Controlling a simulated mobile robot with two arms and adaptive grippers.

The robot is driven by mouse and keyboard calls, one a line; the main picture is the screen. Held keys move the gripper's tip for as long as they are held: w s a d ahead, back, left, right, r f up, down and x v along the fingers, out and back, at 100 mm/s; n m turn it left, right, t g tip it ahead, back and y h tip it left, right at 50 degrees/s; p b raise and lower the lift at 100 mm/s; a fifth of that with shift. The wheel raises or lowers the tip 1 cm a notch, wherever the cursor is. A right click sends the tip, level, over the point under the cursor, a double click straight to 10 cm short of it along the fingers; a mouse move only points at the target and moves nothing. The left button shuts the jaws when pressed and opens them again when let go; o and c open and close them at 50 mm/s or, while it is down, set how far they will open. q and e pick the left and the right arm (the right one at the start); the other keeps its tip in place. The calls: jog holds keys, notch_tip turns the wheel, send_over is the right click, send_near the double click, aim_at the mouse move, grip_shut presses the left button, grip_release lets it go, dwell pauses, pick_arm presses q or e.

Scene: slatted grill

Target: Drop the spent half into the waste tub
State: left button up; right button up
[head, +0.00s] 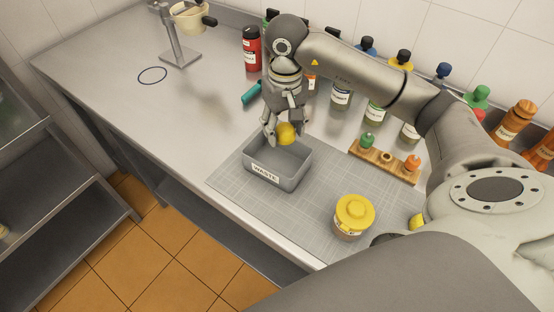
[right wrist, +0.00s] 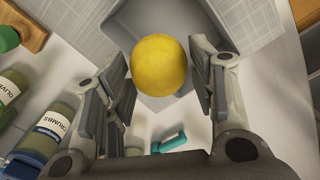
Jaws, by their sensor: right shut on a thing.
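My right gripper (head: 280,133) is shut on the yellow spent half (head: 286,135), which shows as a round yellow shape. It holds the half above the grey waste tub (head: 262,178), near its back edge. The tub is open-topped and has a "WASTE" label on its front wall. In the right wrist view the spent half (right wrist: 159,65) sits between the fingertips, with the waste tub (right wrist: 215,35) behind and below it. My left gripper is not in view.
A yellow-lidded jar (head: 353,217) stands on the grey mat, right of the tub. A wooden rack (head: 384,162) with small bottles is behind it. A teal-handled item (head: 252,93) lies behind the tub. A red bottle (head: 252,50) and several labelled bottles line the wall. The left counter is mostly clear.

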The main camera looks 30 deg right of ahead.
jog(key=o, duration=1.2)
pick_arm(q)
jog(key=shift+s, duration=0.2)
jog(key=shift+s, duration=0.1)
pick_arm(e)
notch_tip(320, 180, up, 12)
jog(key=shift+r, duration=0.1)
